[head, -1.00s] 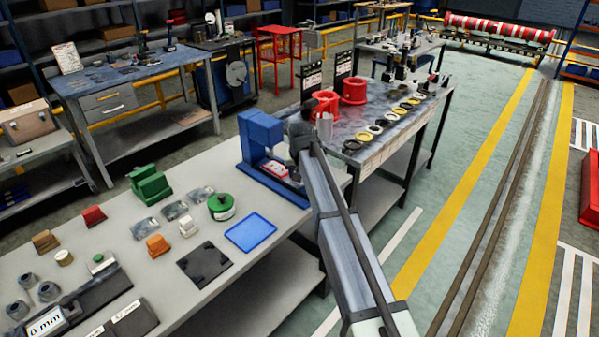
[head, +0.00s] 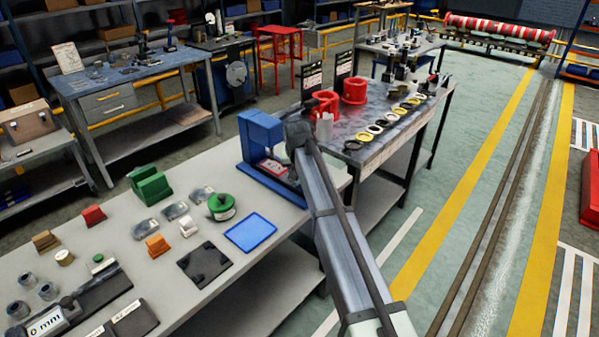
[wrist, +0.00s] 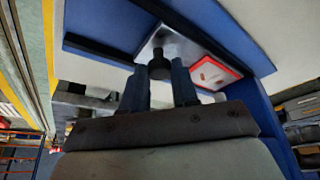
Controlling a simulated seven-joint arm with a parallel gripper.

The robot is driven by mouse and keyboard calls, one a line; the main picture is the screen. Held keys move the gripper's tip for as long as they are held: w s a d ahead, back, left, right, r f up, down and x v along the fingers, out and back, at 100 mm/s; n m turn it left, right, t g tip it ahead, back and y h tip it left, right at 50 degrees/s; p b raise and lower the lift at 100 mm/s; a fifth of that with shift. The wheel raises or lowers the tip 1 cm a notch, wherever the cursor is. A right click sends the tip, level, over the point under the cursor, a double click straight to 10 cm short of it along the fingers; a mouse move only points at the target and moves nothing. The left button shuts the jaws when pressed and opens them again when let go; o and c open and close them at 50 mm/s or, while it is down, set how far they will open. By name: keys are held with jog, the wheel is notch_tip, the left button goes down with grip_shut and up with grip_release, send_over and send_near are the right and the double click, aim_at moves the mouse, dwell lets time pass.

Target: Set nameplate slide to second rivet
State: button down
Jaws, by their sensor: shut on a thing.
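A blue press-like fixture (head: 260,137) stands at the far end of the near bench. Its blue frame (wrist: 262,98) fills the upper part and right of the wrist view. A bright metal plate (wrist: 172,40), which looks like the nameplate slide, lies on its base with a dark knob (wrist: 159,52) at its near end. My gripper (wrist: 159,72) is shut on this knob, one dark finger on each side. The arm hides the gripper in the head view. I cannot make out the rivets.
A red-framed white card (wrist: 213,73) lies close right of my fingers, inside the frame. A blue tray (head: 250,232), black mat (head: 205,265) and green tape reel (head: 221,207) lie nearer on the bench. Red parts (head: 354,91) stand on the bench behind.

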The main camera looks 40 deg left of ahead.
jog(key=shift+a, duration=2)
jog(key=c, duration=0.9)
grip_release()
jog(key=shift+d, duration=0.1)
jog(key=v, duration=1.3)
jog(key=shift+s+r, duration=0.1)
jog(key=shift+r, duration=0.3)
jog(key=shift+d+f, duration=0.1)
